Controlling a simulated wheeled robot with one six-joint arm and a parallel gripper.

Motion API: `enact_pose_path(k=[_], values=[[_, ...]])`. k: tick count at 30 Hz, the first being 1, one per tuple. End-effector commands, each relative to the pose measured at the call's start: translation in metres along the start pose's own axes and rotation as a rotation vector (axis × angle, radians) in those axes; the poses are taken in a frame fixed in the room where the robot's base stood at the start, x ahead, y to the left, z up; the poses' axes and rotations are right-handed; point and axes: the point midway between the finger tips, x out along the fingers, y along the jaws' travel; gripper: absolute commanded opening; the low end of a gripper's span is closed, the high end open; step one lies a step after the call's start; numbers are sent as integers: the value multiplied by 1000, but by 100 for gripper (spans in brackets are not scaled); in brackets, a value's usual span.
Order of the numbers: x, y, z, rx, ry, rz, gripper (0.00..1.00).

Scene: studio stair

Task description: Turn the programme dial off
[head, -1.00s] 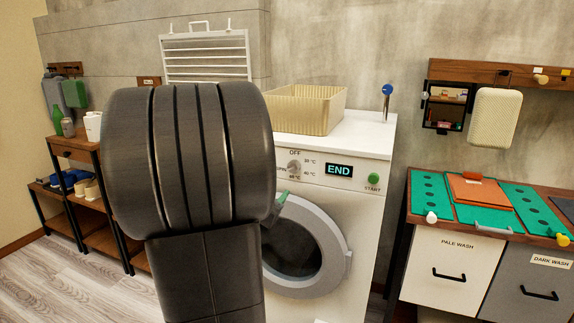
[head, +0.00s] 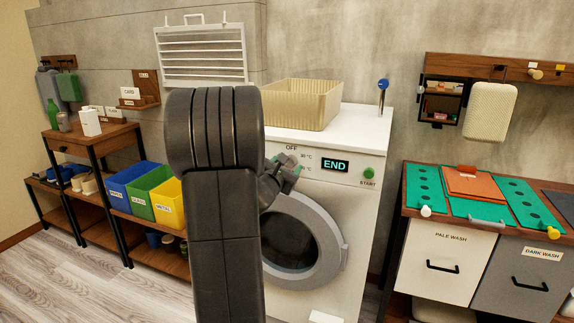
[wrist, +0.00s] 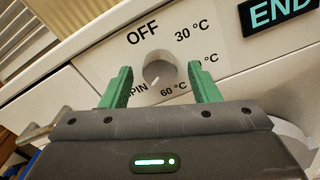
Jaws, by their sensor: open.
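The washing machine (head: 345,215) stands in the middle of the head view, its round door shut. Its programme dial (wrist: 160,72) is a grey knob with OFF above it, and 30 °C, a partly covered label, 60 °C and SPIN around it. Its pale pointer line is turned down and left, towards the gap between SPIN and 60 °C. My gripper (wrist: 158,82) is open, its green fingers on either side of the dial with gaps showing. In the head view my gripper (head: 287,172) is at the panel and hides the dial.
The END display (head: 335,166) and green START button (head: 369,174) are right of the dial. A cream basket (head: 300,105) stands on top. A shelf with coloured bins (head: 150,195) is left; a wash cabinet (head: 450,262) is right.

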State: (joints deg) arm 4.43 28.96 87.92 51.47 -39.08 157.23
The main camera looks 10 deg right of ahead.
Motion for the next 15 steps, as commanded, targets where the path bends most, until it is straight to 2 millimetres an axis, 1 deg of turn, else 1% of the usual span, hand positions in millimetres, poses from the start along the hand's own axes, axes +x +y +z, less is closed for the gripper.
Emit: enact_pose_path(k=[8,12,15], values=[[1,0,0,0,0,0,55],[1,0,0,0,-1,0,28],[1,0,0,0,-1,0,11]])
